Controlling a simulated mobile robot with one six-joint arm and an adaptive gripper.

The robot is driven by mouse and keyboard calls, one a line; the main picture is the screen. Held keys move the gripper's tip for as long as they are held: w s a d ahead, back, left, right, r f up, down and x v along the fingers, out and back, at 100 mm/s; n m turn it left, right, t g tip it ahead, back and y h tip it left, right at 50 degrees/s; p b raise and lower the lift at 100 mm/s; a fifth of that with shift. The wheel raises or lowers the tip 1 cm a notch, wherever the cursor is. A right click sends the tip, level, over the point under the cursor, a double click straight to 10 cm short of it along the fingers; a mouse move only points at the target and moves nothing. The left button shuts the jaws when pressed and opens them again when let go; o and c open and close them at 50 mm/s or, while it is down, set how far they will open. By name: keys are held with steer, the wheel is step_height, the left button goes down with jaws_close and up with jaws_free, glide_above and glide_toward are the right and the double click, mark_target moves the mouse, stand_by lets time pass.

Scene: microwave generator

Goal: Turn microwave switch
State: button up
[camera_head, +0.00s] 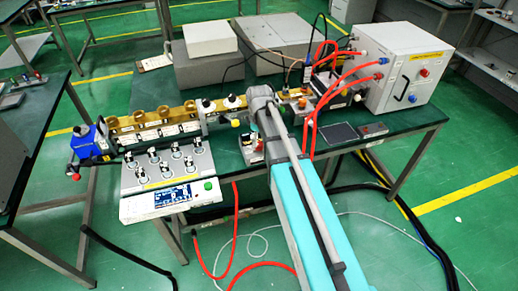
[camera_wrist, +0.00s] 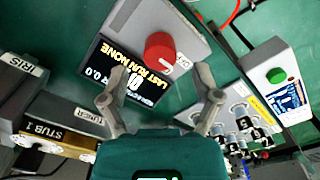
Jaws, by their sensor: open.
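A red round knob (camera_wrist: 158,50) with a white mark stands on a grey box (camera_wrist: 128,22) in the wrist view; it looks like the microwave switch. Beside the knob, a black screen (camera_wrist: 128,75) reads "LAST RUN NONE" in yellow and a "0.0" value. My gripper (camera_wrist: 160,72) is open and empty, with one finger to each side of the knob in the picture. The fingertips sit just below the knob there, and I see no contact. In the head view, a small grey box (camera_head: 250,155) is beside my arm; my fingers are not clear there.
A panel with several knobs (camera_head: 170,163) and a screen unit with a green button (camera_head: 170,200) lie left of my arm. A brass waveguide (camera_head: 150,127) runs behind. A white cabinet (camera_head: 407,75) with red hoses stands at the right.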

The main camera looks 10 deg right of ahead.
mark_target(259, 144)
steer(key=shift+f+b, duration=1.45)
steer(key=shift+f, duration=0.3)
jaws_close()
